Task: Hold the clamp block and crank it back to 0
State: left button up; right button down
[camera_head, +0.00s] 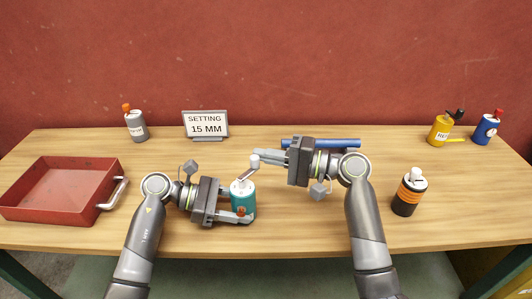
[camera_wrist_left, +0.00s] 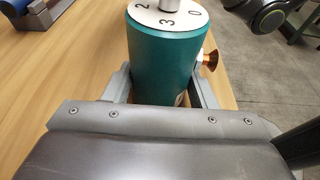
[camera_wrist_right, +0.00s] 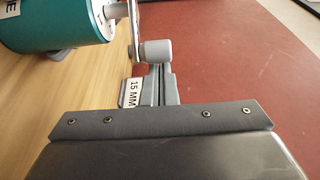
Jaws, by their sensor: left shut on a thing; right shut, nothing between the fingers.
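The teal clamp block (camera_head: 243,203) is a cylinder standing upright near the table's front middle. My left gripper (camera_head: 236,208) is shut around the block's sides. The crank rises from the top, with a pale grey handle (camera_head: 254,161). My right gripper (camera_head: 262,157) is shut and empty, its fingertips at the handle, which also shows in the right wrist view (camera_wrist_right: 155,50). I cannot tell whether they touch. The crank's pointer is hidden.
A sign (camera_head: 206,125) reads SETTING 15 MM. A red tray (camera_head: 110,176) lies at left. A grey bottle (camera_head: 137,126) and yellow (camera_head: 438,132) and blue (camera_head: 486,130) containers stand at the back. A black-orange one (camera_head: 408,195) stands right. A blue bar (camera_head: 345,143) lies behind my right gripper.

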jog(key=shift+s+d+m+t+h, duration=0.25)
jog(key=shift+m+t, duration=0.15)
jog(key=shift+t, duration=0.2)
jog(key=shift+s+d+m+t+h, duration=0.15)
jog(key=shift+s+m+t, duration=0.1)
jog(key=shift+m+t, duration=0.25)
jog(key=shift+s+d, duration=0.15)
jog(key=s+m+t+h, duration=0.1)
jog(key=s+t, duration=0.1)
jog(key=s, duration=0.5)
jog(key=shift+d, duration=0.15)
dwell(0.7)
dwell(0.4)
dwell(0.3)
